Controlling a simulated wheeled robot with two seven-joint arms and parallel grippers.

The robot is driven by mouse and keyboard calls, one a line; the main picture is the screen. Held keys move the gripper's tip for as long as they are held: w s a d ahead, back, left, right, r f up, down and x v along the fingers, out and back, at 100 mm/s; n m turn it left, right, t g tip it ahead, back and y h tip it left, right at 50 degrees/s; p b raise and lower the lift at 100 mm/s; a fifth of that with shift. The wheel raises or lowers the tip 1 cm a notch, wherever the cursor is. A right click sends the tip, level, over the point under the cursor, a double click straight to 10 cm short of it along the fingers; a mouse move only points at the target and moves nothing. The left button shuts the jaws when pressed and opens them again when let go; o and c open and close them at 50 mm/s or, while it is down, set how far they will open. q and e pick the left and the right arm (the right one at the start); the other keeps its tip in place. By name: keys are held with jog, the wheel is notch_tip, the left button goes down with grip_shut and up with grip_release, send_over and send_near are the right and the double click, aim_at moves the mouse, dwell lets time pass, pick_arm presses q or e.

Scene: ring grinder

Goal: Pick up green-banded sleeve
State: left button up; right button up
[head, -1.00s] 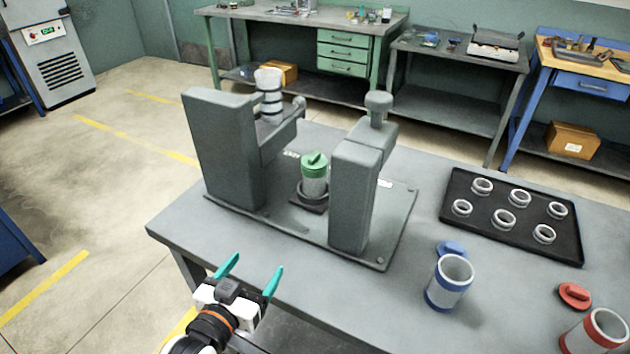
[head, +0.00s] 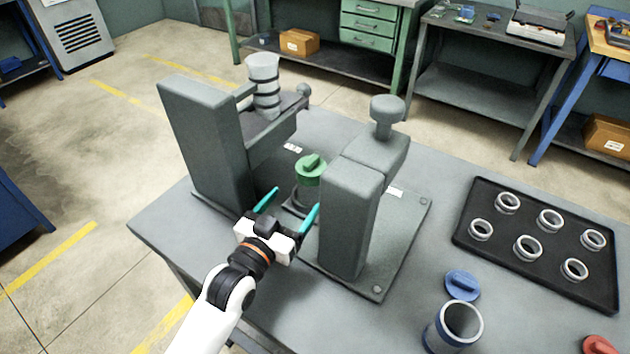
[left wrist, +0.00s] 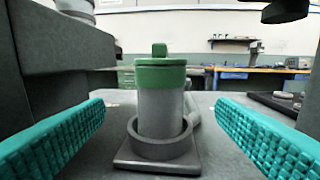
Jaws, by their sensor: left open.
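The green-banded sleeve (left wrist: 160,105) stands upright in a dark round holder (left wrist: 160,147) on a square base, with a green cap on top. In the head view the sleeve (head: 308,178) sits between the two grey uprights of the grinder, its lower part partly hidden. My left gripper (head: 290,208) is open just in front of it. In the left wrist view its teal fingers (left wrist: 160,135) stand wide apart to either side of the sleeve, not touching it. My right gripper is not in view.
The grinder's left upright (head: 205,145) and right upright (head: 350,220) flank the gripper closely. To the right are a black tray (head: 462,215) with several rings, a blue-banded sleeve (head: 455,328), a blue cap (head: 462,285) and a red cap (head: 598,345).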

aim_at(305, 190)
pick_arm(q)
jog(key=x, duration=0.2)
jog(key=shift+w+d+r, duration=0.15)
jog(key=shift+w+d, duration=0.05)
jog(key=shift+w, duration=0.05)
jog(key=shift+w+d, duration=0.2)
jog(key=shift+w, duration=0.1)
jog(key=x, duration=0.3)
jog(key=p+x, duration=0.1)
jog(key=x, duration=0.1)
jog(key=shift+f, duration=0.25)
jog(key=shift+w+d, duration=0.1)
jog(key=shift+w, duration=0.15)
jog(key=c, duration=0.9)
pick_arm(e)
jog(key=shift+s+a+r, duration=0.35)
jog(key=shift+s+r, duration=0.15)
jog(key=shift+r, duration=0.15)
